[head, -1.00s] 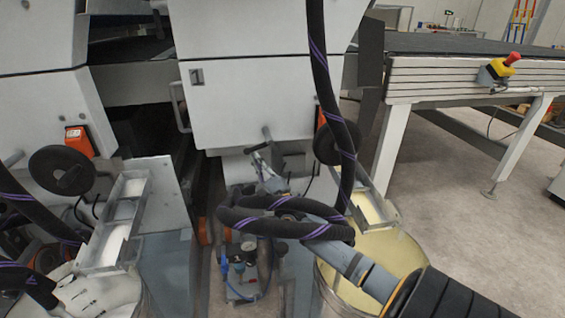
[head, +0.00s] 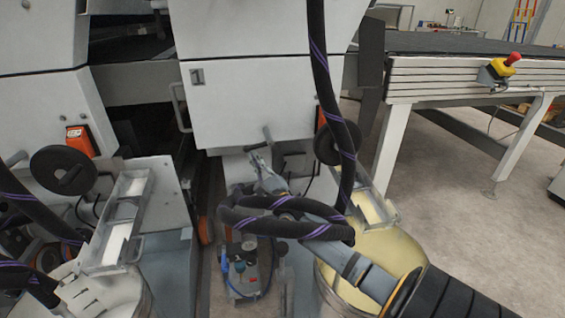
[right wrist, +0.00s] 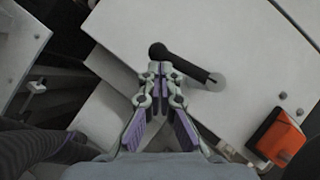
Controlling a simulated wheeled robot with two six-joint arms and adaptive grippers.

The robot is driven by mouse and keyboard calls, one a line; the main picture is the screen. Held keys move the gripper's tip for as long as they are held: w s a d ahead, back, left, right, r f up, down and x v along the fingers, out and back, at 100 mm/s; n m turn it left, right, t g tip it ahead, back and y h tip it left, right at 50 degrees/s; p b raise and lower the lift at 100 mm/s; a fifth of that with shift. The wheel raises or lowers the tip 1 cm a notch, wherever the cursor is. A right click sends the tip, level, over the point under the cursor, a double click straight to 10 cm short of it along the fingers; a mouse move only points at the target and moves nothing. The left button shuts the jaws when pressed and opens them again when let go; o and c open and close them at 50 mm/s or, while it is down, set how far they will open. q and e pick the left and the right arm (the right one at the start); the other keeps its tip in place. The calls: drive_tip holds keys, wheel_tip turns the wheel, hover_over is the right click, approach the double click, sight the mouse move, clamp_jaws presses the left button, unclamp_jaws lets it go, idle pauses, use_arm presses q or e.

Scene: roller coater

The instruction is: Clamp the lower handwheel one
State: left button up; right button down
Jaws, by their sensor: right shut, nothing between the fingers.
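My right gripper (head: 259,160) is shut and empty in front of the lower white machine panel. In the right wrist view the right gripper (right wrist: 160,70) has its fingertips together just below the knob end of a black clamp lever (right wrist: 187,65). I cannot tell whether they touch. The lever slopes down right to a round grey pivot. In the head view a small lever (head: 267,133) stands just above the gripper. A black handwheel (head: 325,146) to its right is partly hidden by my hose. My left gripper is hard to make out at the lower left.
Another black handwheel (head: 62,169) is at the left. An orange box (right wrist: 276,138) sits beside the lever panel. A yellow-filled bucket (head: 395,250) lies under my right arm, and a pump unit (head: 243,268) stands on the floor. A conveyor table (head: 450,90) stands right; floor before it is open.

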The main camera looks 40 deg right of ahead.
drive_tip(key=v, duration=1.2)
